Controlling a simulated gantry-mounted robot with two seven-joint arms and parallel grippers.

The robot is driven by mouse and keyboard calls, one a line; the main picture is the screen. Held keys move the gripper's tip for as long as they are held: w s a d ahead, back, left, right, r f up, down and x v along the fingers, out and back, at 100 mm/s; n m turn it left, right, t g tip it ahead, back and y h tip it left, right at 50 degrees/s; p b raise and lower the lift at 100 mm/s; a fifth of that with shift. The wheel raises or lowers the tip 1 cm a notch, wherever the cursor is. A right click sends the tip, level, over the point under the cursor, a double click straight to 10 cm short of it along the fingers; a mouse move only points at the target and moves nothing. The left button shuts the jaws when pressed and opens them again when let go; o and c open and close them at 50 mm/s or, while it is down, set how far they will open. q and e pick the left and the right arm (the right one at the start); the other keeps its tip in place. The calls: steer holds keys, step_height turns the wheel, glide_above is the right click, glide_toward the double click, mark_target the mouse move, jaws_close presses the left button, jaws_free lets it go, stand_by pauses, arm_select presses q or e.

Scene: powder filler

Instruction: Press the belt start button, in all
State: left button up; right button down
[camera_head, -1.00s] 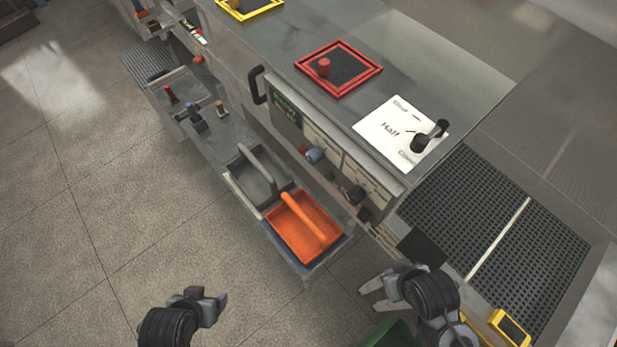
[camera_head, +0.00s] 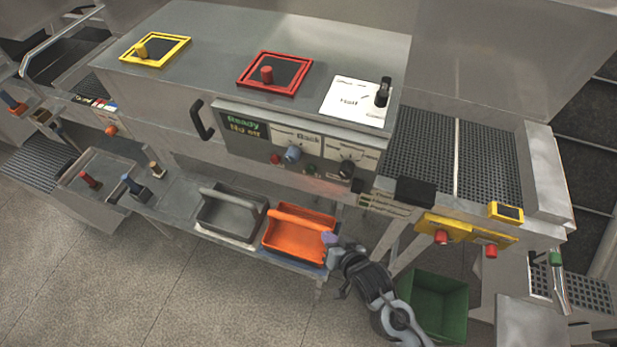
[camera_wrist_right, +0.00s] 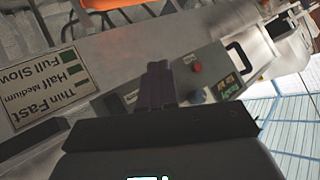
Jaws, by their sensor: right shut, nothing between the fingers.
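The control panel (camera_head: 262,141) is on the machine's front, with a green-lettered display (camera_head: 243,125), a red button (camera_head: 276,158), a blue knob (camera_head: 292,153), a small dark green button (camera_head: 311,169) and a black knob (camera_head: 346,170). None carries a readable belt label. My right gripper (camera_head: 331,248) is below the panel, by the orange tray's right edge, apart from the buttons. In the right wrist view its fingers (camera_wrist_right: 160,84) are together and empty, pointing toward the panel; they hide part of it. The red button (camera_wrist_right: 196,67) shows beside them. My left gripper is out of view.
An orange tray (camera_head: 300,255) and a grey tray (camera_head: 226,226) sit on the low shelf. A yellow bracket (camera_head: 465,231) with two red buttons is at right, above a green bin (camera_head: 438,298). A handle (camera_head: 203,118) sticks out left of the display.

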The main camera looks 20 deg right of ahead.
mark_target(311, 170)
steer(key=w+a+m+t+b, duration=0.2)
steer(key=w+a+t+b, duration=0.2)
steer(key=w, duration=0.7)
steer(key=shift+w+t, duration=0.3)
steer(key=shift+t, duration=0.3)
steer(key=w+d+b, duration=0.2)
steer(key=w+d, duration=0.3)
steer(key=w, duration=0.1)
steer(key=shift+w+d+b, duration=0.2)
steer(key=shift+d+b, duration=0.1)
steer(key=shift+d, duration=0.1)
stand_by(0.9)
